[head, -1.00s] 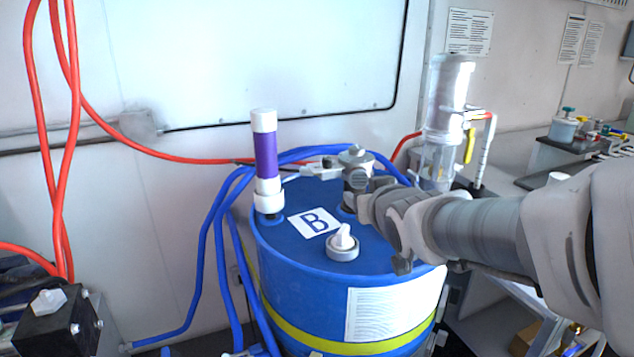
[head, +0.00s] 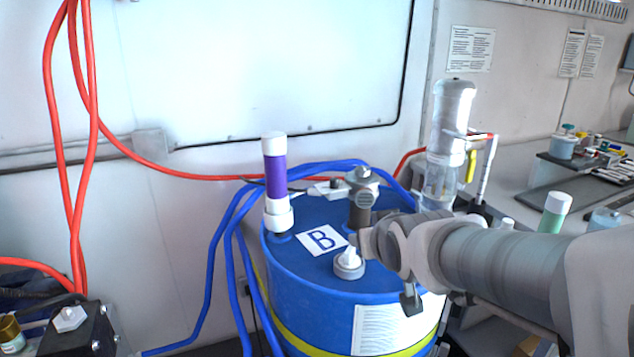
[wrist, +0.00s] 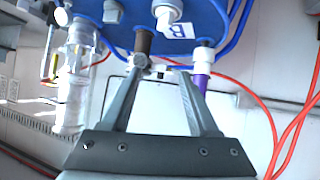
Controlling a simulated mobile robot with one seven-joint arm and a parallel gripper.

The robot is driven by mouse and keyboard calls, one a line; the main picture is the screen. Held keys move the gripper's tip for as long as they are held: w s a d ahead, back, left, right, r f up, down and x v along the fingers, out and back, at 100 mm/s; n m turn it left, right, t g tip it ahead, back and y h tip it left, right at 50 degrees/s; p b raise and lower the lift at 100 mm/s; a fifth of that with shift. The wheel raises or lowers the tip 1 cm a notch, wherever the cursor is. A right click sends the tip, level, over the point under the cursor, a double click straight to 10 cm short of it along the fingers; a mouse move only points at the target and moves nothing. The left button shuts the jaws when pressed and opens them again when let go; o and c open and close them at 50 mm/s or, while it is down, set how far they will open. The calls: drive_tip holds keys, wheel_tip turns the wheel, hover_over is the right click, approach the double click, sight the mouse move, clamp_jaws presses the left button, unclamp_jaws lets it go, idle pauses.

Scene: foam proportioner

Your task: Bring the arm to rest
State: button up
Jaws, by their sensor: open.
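My gripper (wrist: 163,72) is open and empty in the wrist view, its two fingers spread apart. That view is upside down, with the blue drum (wrist: 225,18) at the top. In the head view my arm reaches in from the right, its wrist over the right side of the drum (head: 300,275); I cannot make out the fingers there. A grey fitting (head: 363,195) stands on the drum behind my wrist. It also shows near the left fingertip in the wrist view (wrist: 142,45); contact cannot be told.
A purple-and-white tube (head: 276,175) and a white cap (head: 348,262) stand on the drum lid. A clear cylinder (head: 448,130) stands behind my arm. Blue hoses (head: 211,260) and red hoses (head: 68,190) hang left. Bottles (head: 555,212) stand on the right bench.

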drive_tip(key=s+d+g+p, duration=0.1)
drive_tip(key=s+g+p, duration=0.1)
drive_tip(key=s, duration=0.8)
drive_tip(key=s+d+r+m+g+p, duration=0.1)
drive_tip(key=s+d+g, duration=0.1)
drive_tip(key=s, duration=0.7)
drive_tip(key=shift+s+d+m+g+h+p, duration=0.3)
drive_tip(key=shift+s+g+p, duration=0.05)
drive_tip(key=shift+g, duration=0.55)
